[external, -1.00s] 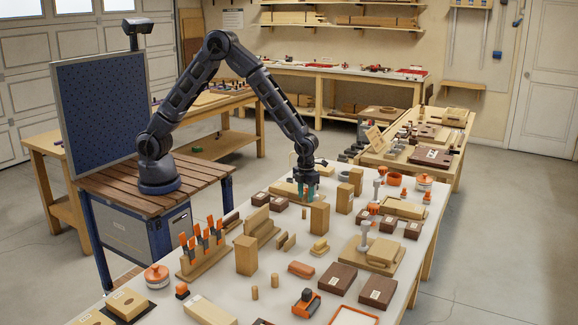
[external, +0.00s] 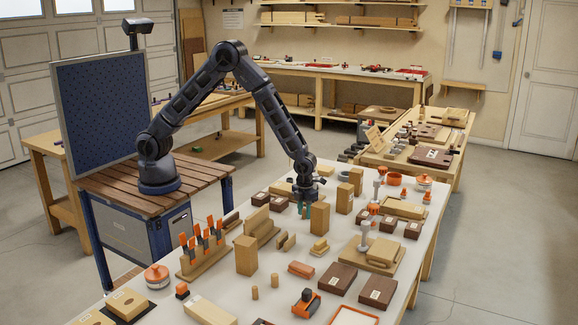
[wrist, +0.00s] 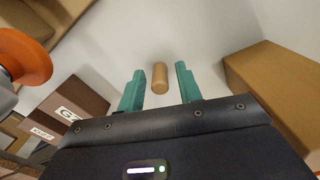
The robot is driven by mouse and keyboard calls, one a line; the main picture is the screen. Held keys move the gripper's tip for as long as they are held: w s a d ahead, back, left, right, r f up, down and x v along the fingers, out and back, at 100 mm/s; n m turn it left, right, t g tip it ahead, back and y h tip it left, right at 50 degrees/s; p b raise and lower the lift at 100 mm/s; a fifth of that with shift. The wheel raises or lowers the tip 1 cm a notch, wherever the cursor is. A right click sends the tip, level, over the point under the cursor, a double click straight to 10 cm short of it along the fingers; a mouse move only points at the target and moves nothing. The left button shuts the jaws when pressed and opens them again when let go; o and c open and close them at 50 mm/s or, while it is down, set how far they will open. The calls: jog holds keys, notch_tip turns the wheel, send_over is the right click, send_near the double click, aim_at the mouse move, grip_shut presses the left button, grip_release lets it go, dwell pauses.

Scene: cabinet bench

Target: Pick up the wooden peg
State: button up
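A small wooden peg (wrist: 160,78) shows in the wrist view, a short light-brown cylinder on the white bench top. It lies between the two teal fingers of my gripper (wrist: 159,70), with a clear gap on each side. My gripper is open and empty. In the external view my gripper (external: 304,208) is low over the middle of the bench, just left of a tall wooden block (external: 320,217). The peg between the fingers cannot be made out there. Two other short wooden pegs stand nearer the camera, one left (external: 254,293) and one right (external: 275,280).
In the wrist view a wooden block (wrist: 275,82) is close on the right, dark labelled boxes (wrist: 72,112) are at left, and an orange round part (wrist: 22,57) is at upper left. A slotted wooden block (external: 262,227) stands left of my gripper in the external view.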

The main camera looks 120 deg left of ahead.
grip_shut()
